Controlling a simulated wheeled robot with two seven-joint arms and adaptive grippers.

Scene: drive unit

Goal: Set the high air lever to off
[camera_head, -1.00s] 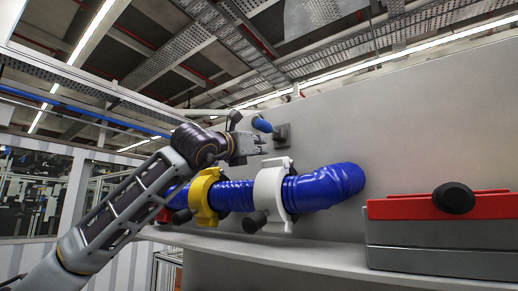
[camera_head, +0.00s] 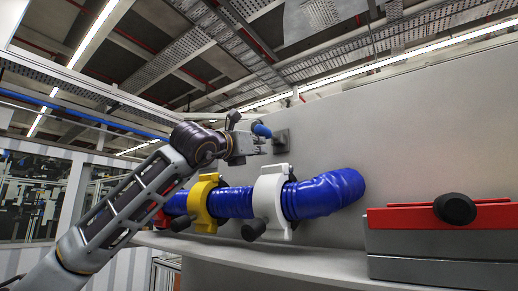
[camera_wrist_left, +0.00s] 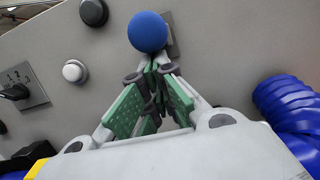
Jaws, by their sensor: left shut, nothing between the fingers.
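The air lever is a blue handle (camera_head: 261,130) on a grey wall plate (camera_head: 281,139), above the blue hose. In the left wrist view its round blue end (camera_wrist_left: 148,31) shows just beyond my fingertips. My left gripper (camera_head: 264,146) is shut and empty, just below the blue handle. In the left wrist view the closed fingertips (camera_wrist_left: 158,62) overlap the lower edge of the blue end; I cannot tell whether they touch. The rest of the lever is mostly hidden behind its blue end there. My right gripper is not in view.
A thick blue hose (camera_head: 325,194) with white (camera_head: 271,197) and yellow (camera_head: 204,199) collars runs below my gripper. A red-topped grey box (camera_head: 430,243) stands at the right. In the left wrist view, buttons (camera_wrist_left: 75,71) and a switch plate (camera_wrist_left: 22,86) are at the left.

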